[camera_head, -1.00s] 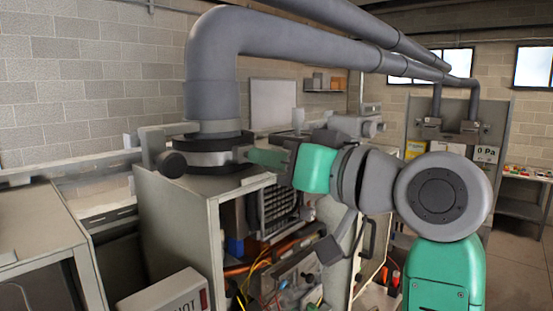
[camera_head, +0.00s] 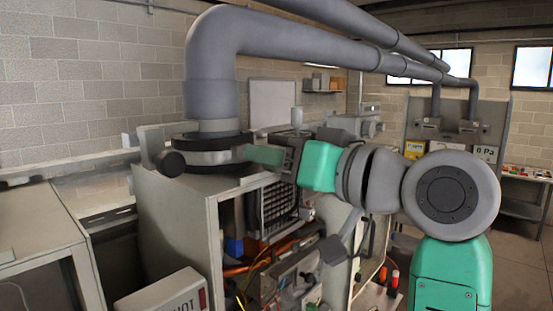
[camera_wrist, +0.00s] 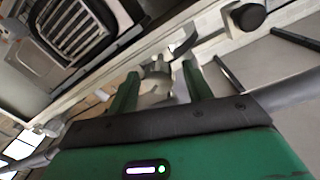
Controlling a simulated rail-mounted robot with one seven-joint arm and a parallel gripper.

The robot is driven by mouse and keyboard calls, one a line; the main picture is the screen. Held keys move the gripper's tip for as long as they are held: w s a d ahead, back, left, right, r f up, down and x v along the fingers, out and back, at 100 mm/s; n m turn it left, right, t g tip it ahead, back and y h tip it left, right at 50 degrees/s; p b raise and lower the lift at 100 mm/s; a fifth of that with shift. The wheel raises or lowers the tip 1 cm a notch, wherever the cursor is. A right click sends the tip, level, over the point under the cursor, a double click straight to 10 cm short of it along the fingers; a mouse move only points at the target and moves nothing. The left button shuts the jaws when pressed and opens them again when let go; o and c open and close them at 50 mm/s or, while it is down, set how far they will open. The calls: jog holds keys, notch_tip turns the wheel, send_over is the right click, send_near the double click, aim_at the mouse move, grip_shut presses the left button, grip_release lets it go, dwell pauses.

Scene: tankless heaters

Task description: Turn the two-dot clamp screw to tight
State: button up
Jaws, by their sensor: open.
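The grey flue pipe (camera_head: 212,100) comes down into a dark and pale clamp collar (camera_head: 208,152) on top of the open heater cabinet (camera_head: 180,205). A round black knob (camera_head: 171,163) sticks out at the collar's left; a black knob also shows in the wrist view (camera_wrist: 248,16). My gripper (camera_head: 252,154) is at the collar's right side. In the wrist view its two green fingers (camera_wrist: 160,80) stand apart, with a small metal screw-like part (camera_wrist: 158,70) between or just beyond them. I cannot tell whether they touch it. No dot marks are readable.
The cabinet's open front shows a finned heat exchanger (camera_head: 277,208), copper pipes and wires. A white box (camera_head: 165,295) stands at the front. Another cabinet (camera_head: 35,235) is at left. Large grey pipes run overhead to the right, above my arm.

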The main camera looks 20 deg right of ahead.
jog(key=b+v, duration=0.2)
jog(key=v, duration=0.5)
jog(key=w+a+n+p, duration=0.1)
jog(key=w+n, duration=0.1)
jog(key=w+a+n, duration=0.1)
jog(key=w+n, duration=0.1)
jog(key=w, duration=0.1)
jog(key=w+a+n+y+p, duration=0.1)
jog(key=w+n, duration=0.1)
jog(key=n, duration=0.1)
jog(key=shift+w+a+r+p, duration=0.1)
jog(key=shift+w+a+p, duration=0.15)
jog(key=shift+w+p, duration=0.15)
jog(key=shift+w+a, duration=0.1)
jog(key=shift+w, duration=0.15)
jog(key=shift+c, duration=0.2)
